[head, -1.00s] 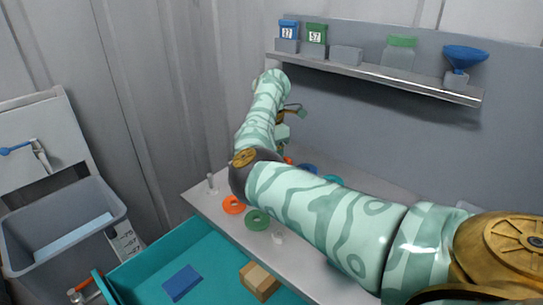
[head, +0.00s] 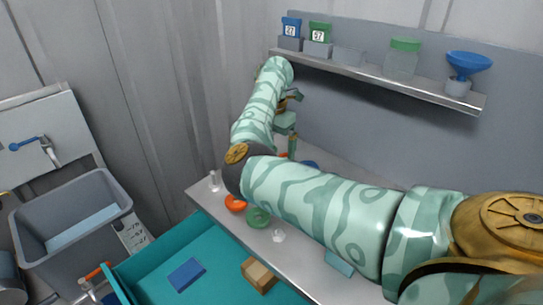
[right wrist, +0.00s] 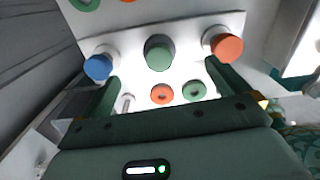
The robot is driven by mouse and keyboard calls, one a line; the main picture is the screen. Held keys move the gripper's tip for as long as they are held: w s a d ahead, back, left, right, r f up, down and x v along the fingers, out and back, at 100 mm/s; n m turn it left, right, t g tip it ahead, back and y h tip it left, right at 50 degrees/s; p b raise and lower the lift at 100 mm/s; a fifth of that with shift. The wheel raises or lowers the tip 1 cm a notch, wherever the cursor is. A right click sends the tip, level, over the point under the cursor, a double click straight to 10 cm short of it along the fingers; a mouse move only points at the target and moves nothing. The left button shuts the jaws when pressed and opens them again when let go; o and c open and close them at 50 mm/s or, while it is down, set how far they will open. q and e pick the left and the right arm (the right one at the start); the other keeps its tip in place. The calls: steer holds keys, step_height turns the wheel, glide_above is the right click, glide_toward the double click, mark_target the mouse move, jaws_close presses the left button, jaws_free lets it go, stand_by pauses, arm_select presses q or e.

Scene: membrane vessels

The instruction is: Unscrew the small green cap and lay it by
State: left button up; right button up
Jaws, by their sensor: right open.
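A round green cap (right wrist: 158,55) shows in the right wrist view on a pale surface, between a blue cap (right wrist: 98,67) and an orange cap (right wrist: 227,45). My right gripper (right wrist: 162,71) is open, its two dark green fingers wide apart. The green cap appears between and just beyond the fingertips, with nothing gripped. In the head view my right gripper (head: 291,146) is over the back of the bench, partly behind my own forearm, which hides the green cap there. My left gripper is not in view.
An orange ring (head: 234,203) and a green ring (head: 257,217) lie on the grey bench (head: 308,262). A shelf (head: 380,76) above holds a green-lidded jar (head: 402,58) and a blue funnel (head: 468,66). A teal drawer (head: 222,285) stands open in front, holding blocks.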

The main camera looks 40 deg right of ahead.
steer(key=m+b, duration=0.2)
steer(key=m, duration=0.2)
steer(key=f+m+b, duration=0.1)
steer(key=m+b, duration=0.2)
steer(key=m, duration=0.1)
steer(key=shift+w+f+m+b, duration=0.15)
steer(key=shift+m+b, duration=0.15)
steer(key=shift+m, duration=0.1)
steer(key=m+b, duration=0.4)
steer(key=m, duration=0.4)
steer(key=shift+f, duration=0.1)
steer(key=shift+f+b, duration=0.35)
steer(key=shift+f, duration=0.55)
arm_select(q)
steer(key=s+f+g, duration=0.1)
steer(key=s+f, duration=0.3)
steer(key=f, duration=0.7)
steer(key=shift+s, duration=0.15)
arm_select(e)
steer(key=shift+f, duration=0.55)
steer(key=c, duration=2)
